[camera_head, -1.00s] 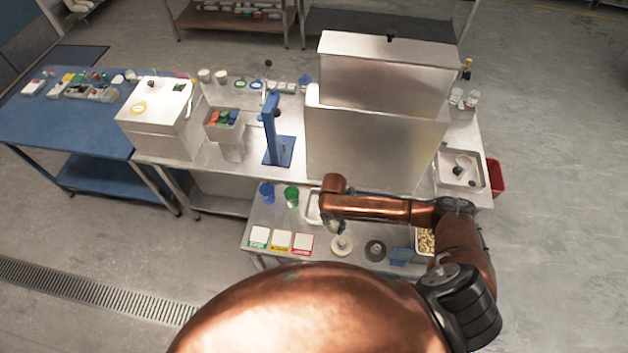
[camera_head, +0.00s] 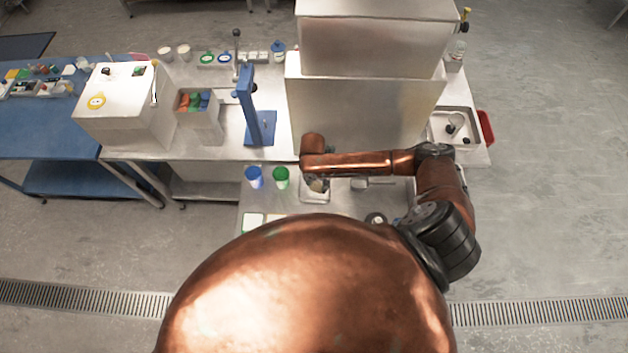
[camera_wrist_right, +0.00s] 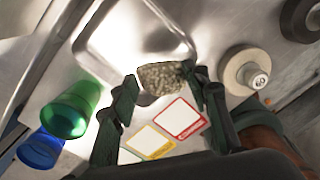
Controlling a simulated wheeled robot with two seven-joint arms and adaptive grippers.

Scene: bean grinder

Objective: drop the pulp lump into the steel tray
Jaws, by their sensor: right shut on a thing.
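The pulp lump (camera_wrist_right: 160,77), rough and grey-tan, sits between the dark fingers of my right gripper (camera_wrist_right: 166,88) in the wrist view. The gripper is shut on it. The steel tray (camera_wrist_right: 125,35) lies beyond the lump and appears empty where it shows. In the wrist view the lump overlaps the tray's near edge; its height above it is hard to tell. In the head view my right gripper (camera_head: 318,184) is over the tray (camera_head: 312,199), partly hiding it. My left gripper is not in view.
Green (camera_wrist_right: 72,108) and blue (camera_wrist_right: 40,148) cups stand left of the tray. A pale round weight (camera_wrist_right: 243,70) marked 60 and a dark one (camera_wrist_right: 302,18) are at its right. Yellow and red framed cards (camera_wrist_right: 180,118) lie in front. A large steel housing (camera_head: 362,115) stands behind.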

